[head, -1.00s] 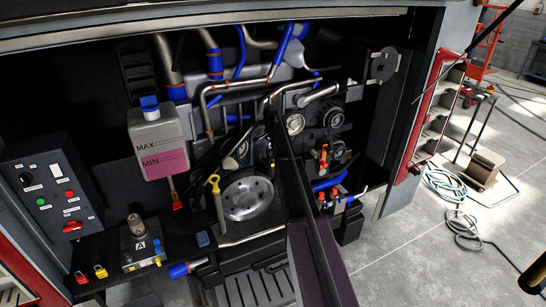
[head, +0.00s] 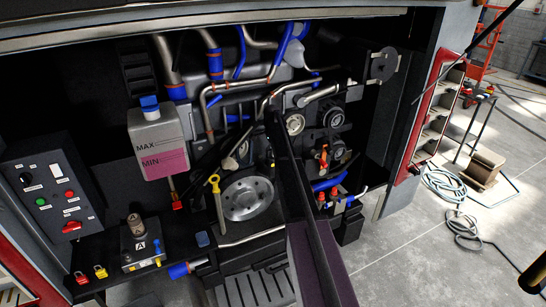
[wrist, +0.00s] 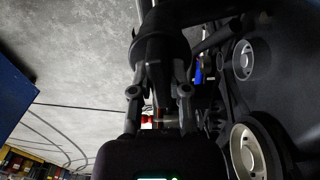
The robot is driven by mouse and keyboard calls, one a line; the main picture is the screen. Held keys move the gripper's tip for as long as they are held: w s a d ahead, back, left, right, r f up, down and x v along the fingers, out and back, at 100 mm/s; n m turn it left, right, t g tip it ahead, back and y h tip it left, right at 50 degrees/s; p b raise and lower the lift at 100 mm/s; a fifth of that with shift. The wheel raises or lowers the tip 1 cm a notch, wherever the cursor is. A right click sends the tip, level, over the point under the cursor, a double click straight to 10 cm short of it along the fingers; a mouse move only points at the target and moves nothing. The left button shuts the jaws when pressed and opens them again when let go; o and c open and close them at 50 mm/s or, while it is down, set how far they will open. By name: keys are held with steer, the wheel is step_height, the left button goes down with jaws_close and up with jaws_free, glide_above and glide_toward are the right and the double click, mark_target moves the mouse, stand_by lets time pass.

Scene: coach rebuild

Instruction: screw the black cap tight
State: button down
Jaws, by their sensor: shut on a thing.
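In the wrist view my gripper (wrist: 161,74) has its two fingers on either side of a dark, rounded piece, which I take to be the black cap (wrist: 158,48). The gripper is shut on it. The cap sits against a wider black part at the top of that view; the dark-on-dark shading hides the seam and the thread, so I cannot tell how tight it is. In the head view my dark arm reaches up into the engine bay, and neither the cap nor the fingers can be made out there.
Pulleys (wrist: 248,150) and belts lie close on the right in the wrist view. In the head view, a coolant tank (head: 158,140) with a blue cap, a yellow dipstick handle (head: 214,180), a large round fan hub (head: 248,198) and metal pipes (head: 240,84) crowd the bay.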

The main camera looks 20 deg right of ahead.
steer(key=shift+m, duration=1.2)
steer(key=c, duration=0.5)
jaws_free()
steer(key=o, duration=0.4)
steer(key=shift+r+p, duration=5.05)
steer(key=shift+p, duration=0.15)
steer(key=shift+r, duration=0.1)
